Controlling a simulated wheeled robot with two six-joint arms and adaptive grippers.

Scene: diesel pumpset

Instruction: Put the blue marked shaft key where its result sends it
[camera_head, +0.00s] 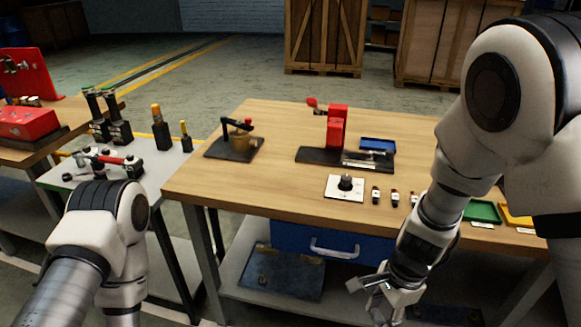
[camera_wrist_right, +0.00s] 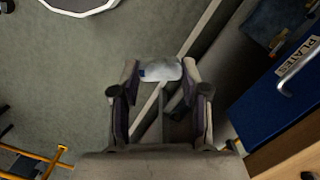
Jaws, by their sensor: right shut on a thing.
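My right gripper (camera_head: 382,298) is low in front of the wooden workbench (camera_head: 260,190), below the tabletop. In the right wrist view it is shut on a small silvery shaft key (camera_wrist_right: 160,70), which lies crosswise between the fingertips (camera_wrist_right: 158,76). A blue mark shows near the key's left end. In the head view I cannot make the key out clearly. On the bench are a blue tray (camera_head: 378,145), a green tray (camera_head: 483,212) and a yellow tray (camera_head: 517,217). My left arm is at lower left, but its gripper is out of view.
A red device (camera_head: 336,128) stands on a dark base, behind a white plate with a black knob (camera_head: 345,185). Several small dark-and-white pieces (camera_head: 376,195) line the front edge. A black clamp fixture (camera_head: 235,140) stands at left. A blue drawer (camera_head: 325,243) hangs below.

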